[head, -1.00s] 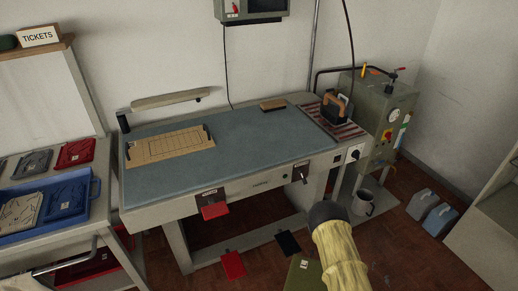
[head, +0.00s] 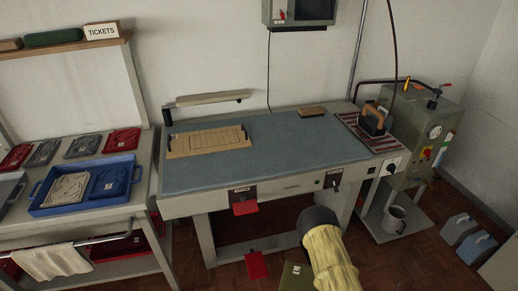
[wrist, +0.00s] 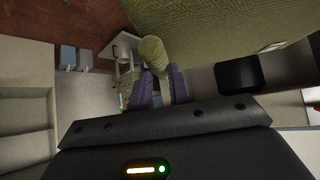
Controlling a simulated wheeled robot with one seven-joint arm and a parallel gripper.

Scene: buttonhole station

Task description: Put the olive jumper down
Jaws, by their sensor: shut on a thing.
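The olive jumper (wrist: 225,30) fills the top of the wrist view, with a small pale tag near its right side. My gripper (wrist: 161,88) shows there with two purple fingers, shut on a ribbed olive part of the jumper. In the head view a flat corner of the olive jumper (head: 294,276) with a white label shows at the bottom edge, beside my yellow-sleeved arm. The jumper hangs clear of the bench; the rest of it is out of the picture. My fingers are hidden in the head view.
The blue-topped bench (head: 285,150) is mostly clear, with a tan marked board (head: 208,141) at left, a brown block (head: 312,112) behind and an iron (head: 373,121) at right. A blue tray (head: 85,187) with folded garments stands on the left table.

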